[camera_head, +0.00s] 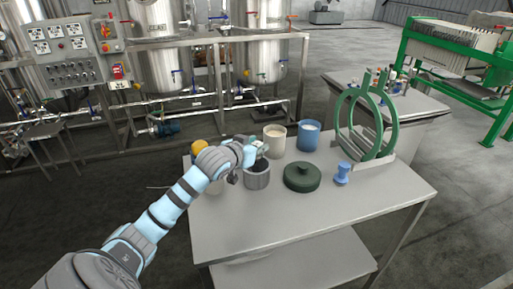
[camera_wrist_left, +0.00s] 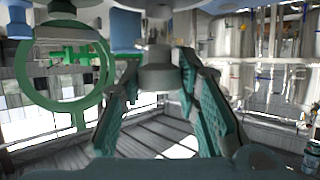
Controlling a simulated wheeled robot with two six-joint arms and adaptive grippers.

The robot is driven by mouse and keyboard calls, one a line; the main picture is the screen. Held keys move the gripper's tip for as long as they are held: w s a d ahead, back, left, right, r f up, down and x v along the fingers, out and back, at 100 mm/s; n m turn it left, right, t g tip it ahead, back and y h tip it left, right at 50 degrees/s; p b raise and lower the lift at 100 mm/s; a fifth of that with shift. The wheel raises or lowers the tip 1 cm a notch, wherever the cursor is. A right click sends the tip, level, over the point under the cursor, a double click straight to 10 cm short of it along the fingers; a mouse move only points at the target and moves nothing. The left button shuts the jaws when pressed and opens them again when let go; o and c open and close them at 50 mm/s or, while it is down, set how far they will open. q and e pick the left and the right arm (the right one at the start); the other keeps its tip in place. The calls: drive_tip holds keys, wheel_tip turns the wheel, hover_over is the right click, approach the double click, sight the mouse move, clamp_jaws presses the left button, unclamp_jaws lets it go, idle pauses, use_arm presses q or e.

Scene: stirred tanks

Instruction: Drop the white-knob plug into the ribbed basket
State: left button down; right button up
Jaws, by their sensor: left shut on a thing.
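My left gripper (camera_head: 259,148) is over the ribbed basket (camera_head: 257,177), a dark grey ribbed cup on the table. Its wrist view looks upside down. There the two green fingers (camera_wrist_left: 162,82) are closed on a grey, stepped round piece (camera_wrist_left: 158,76), which I take for the plug. It looks grey in this light, and its white knob is not clear. In the head view the gripper mostly hides the plug. I cannot tell whether its lower end is inside the basket's rim. My right gripper is not in view.
Near the basket on the table (camera_head: 310,222) stand a beige cup (camera_head: 274,141), a blue cup (camera_head: 308,136), a dark green lid (camera_head: 302,178), a blue spool-shaped piece (camera_head: 342,174) and a green ring stand (camera_head: 341,125). A yellow thing (camera_head: 199,146) is behind my arm. The front is clear.

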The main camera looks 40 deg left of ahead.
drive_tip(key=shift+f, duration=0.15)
use_arm(q)
drive_tip(key=c, duration=1.1)
unclamp_jaws()
drive_tip(key=shift+s, duration=0.1)
drive_tip(key=v, duration=0.7)
drive_tip(key=shift+s, duration=0.15)
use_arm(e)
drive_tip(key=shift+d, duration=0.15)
